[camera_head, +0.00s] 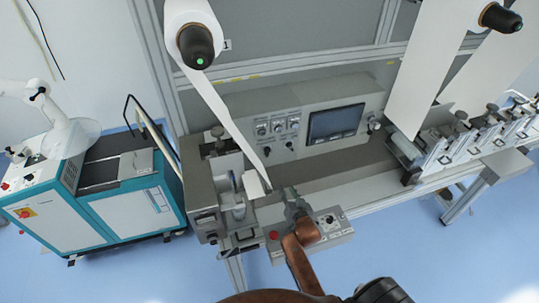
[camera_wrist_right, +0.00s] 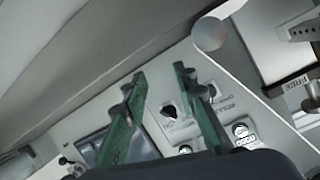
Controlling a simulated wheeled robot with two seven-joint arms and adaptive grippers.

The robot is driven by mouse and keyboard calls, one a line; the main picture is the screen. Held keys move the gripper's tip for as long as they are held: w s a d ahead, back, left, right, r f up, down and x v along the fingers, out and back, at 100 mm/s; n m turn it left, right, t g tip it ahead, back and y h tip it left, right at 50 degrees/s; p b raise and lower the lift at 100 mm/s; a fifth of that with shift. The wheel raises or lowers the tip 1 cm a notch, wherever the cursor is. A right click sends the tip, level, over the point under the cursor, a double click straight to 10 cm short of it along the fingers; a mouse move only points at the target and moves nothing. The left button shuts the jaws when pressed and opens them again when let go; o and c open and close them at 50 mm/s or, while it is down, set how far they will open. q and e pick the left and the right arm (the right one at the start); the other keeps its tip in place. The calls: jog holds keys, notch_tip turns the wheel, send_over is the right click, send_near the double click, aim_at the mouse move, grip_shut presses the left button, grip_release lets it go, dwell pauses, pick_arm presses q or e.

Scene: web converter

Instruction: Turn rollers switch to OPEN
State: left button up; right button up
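The machine's control panel (camera_head: 280,138) carries several rotary switches beside a dark screen. In the right wrist view, a black rotary switch (camera_wrist_right: 170,112) on a pale plate shows in the gap between my right gripper's (camera_wrist_right: 160,72) two green fingers. The fingers are apart and hold nothing; I cannot tell how far they are from the panel. The labels are too small to read, so I cannot confirm which switch is the rollers switch or its position. In the head view, my right gripper (camera_head: 290,193) is in front of the panel, below the switches. My left gripper is not in view.
The screen (camera_head: 335,123) is right of the switches. A small control box (camera_head: 325,232) with a red button sits beside my right arm. A white paper web (camera_head: 222,102) runs down from a roll at the left. A teal cart (camera_head: 90,190) stands further left.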

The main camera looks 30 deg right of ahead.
aim_at(269, 154)
jog(key=w+r+t, duration=0.1)
jog(key=w+r, duration=0.1)
jog(key=w, duration=0.3)
jog(key=w+r+m+t+p, duration=0.1)
jog(key=w+r, duration=0.2)
jog(key=w, duration=0.2)
jog(key=w+r+t, duration=0.1)
jog(key=w+r, duration=0.2)
jog(key=w, duration=0.2)
jog(key=shift+w+d+r+m+t, duration=0.15)
jog(key=shift+d+m+t, duration=0.1)
jog(key=shift+m+t, duration=0.15)
grip_shut()
jog(key=shift+a, duration=0.1)
